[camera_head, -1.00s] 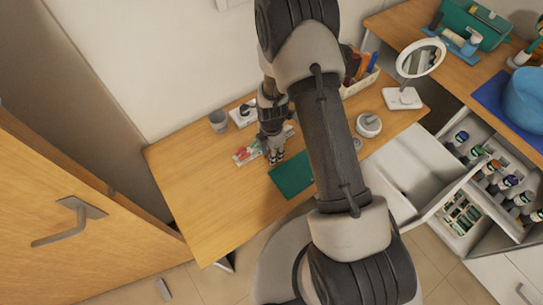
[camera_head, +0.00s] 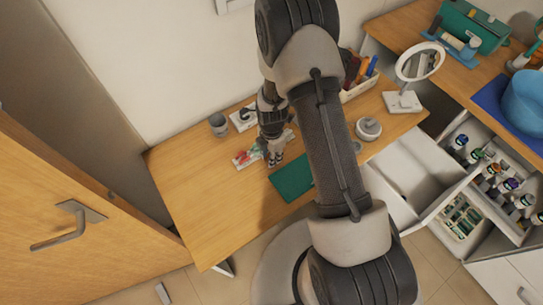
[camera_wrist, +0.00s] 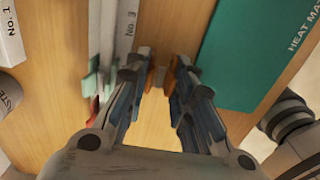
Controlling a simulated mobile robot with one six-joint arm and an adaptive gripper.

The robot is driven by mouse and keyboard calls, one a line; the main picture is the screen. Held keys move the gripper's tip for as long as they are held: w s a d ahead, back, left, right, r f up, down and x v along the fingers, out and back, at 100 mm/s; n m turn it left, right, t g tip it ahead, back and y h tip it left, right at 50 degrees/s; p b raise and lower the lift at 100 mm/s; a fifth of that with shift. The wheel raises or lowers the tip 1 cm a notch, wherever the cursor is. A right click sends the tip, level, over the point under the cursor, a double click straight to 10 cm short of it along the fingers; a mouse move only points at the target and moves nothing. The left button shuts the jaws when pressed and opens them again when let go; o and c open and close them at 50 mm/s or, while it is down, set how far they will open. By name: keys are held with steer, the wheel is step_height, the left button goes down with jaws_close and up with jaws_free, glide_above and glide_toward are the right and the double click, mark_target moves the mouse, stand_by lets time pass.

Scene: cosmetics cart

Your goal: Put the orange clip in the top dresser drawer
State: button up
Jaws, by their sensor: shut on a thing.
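My gripper (camera_head: 274,161) points down over the wooden desk (camera_head: 205,185), between a white strip with coloured clips (camera_head: 246,157) and a dark green mat (camera_head: 290,178). In the wrist view my gripper (camera_wrist: 161,72) has its fingertips close together on a small orange clip (camera_wrist: 160,77). The fingers hide most of the clip. Whether it touches the desk is unclear. An open, empty-looking white drawer (camera_head: 412,172), probably the top dresser drawer, juts out at the desk's right end.
Open drawers of bottles (camera_head: 495,180) stand at the right. On the desk are a grey cup (camera_head: 218,124), a round mirror (camera_head: 420,58), a white lidded jar (camera_head: 368,128) and an organiser box (camera_head: 360,84). A wooden door (camera_head: 85,220) is at left. The desk's front left is clear.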

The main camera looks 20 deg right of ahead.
step_height(320, 180, up, 19)
steer(key=p, duration=0.4)
steer(key=shift+r, duration=0.15)
